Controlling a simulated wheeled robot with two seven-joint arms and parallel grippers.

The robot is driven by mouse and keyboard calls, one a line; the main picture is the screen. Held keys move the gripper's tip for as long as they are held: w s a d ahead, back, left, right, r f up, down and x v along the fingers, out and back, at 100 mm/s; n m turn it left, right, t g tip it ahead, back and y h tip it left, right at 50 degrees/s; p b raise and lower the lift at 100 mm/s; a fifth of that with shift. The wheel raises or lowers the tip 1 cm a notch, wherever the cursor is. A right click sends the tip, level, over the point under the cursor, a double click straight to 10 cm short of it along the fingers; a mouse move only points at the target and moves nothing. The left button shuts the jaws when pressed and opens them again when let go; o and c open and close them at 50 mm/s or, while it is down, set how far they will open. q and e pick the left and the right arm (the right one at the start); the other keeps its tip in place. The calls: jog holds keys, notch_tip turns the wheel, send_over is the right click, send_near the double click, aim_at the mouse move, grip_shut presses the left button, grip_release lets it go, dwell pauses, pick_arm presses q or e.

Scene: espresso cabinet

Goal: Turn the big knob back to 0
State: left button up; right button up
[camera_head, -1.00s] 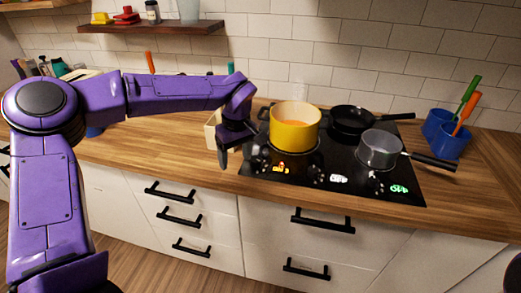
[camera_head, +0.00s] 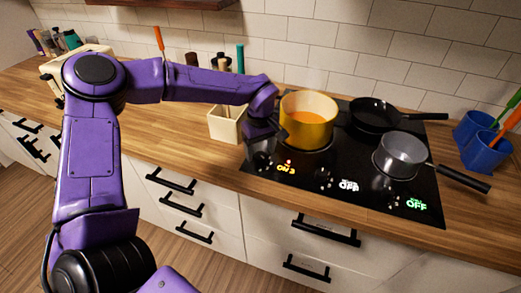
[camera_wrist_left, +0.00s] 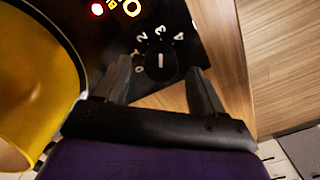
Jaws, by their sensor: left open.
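The big knob (camera_wrist_left: 160,66) is black and round with a white pointer line, on the front left of the black cooktop (camera_head: 330,182). Numbers 0 to 4 ring it in the left wrist view, and its pointer faces the 3. The display beside it reads "ON 3" (camera_head: 286,169) in the head view. My left gripper (camera_wrist_left: 160,72) is open, with one finger on each side of the knob; I cannot tell whether they touch it. In the head view the left gripper (camera_head: 261,150) is over the cooktop's left front corner and largely hides the knob. My right gripper is not in view.
A yellow pot (camera_head: 309,122) stands close beside the left gripper. A black pan (camera_head: 376,114) and a grey saucepan (camera_head: 400,152) are farther right; other displays read OFF. The wooden counter front is clear.

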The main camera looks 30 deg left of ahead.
pick_arm(q)
jog(key=shift+f, duration=0.75)
jog(key=c, duration=1.1)
jog(key=shift+o, duration=0.2)
